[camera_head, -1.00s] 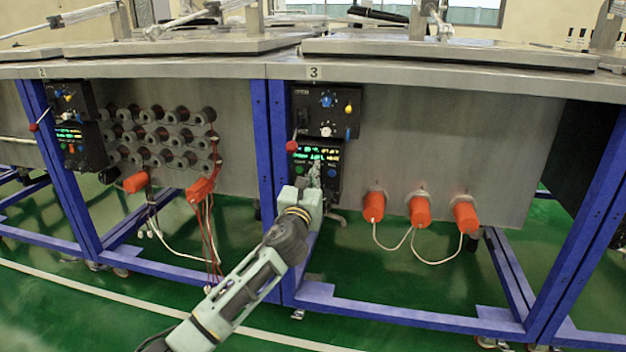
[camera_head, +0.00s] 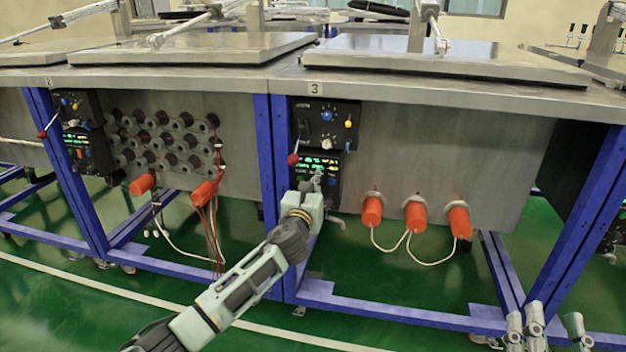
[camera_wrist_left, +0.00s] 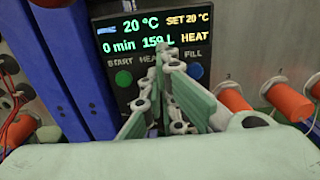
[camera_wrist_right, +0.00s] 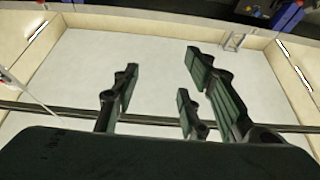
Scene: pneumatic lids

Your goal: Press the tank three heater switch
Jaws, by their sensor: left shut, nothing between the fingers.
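The tank three control panel (camera_head: 325,170) is below the "3" label. In the left wrist view its display (camera_wrist_left: 152,32) reads 20 °C and HEAT, above a green START button (camera_wrist_left: 124,78) and a blue FILL button (camera_wrist_left: 195,71). The label between them begins "HEA"; any switch below it is hidden behind my left fingers. My left gripper (camera_wrist_left: 160,70) is shut and empty, its tips in front of that middle spot; I cannot tell if they touch. It also shows in the head view (camera_head: 317,182). My right gripper (camera_head: 541,328) is open and empty at lower right, away from the panel.
An upper control box (camera_head: 325,124) with knobs and a red-tipped lever (camera_head: 293,159) sit just above the panel. Blue frame posts (camera_head: 273,190) stand left of it. Orange plugs (camera_head: 415,215) with white cables project to the right. Green floor (camera_head: 390,285) is open in front.

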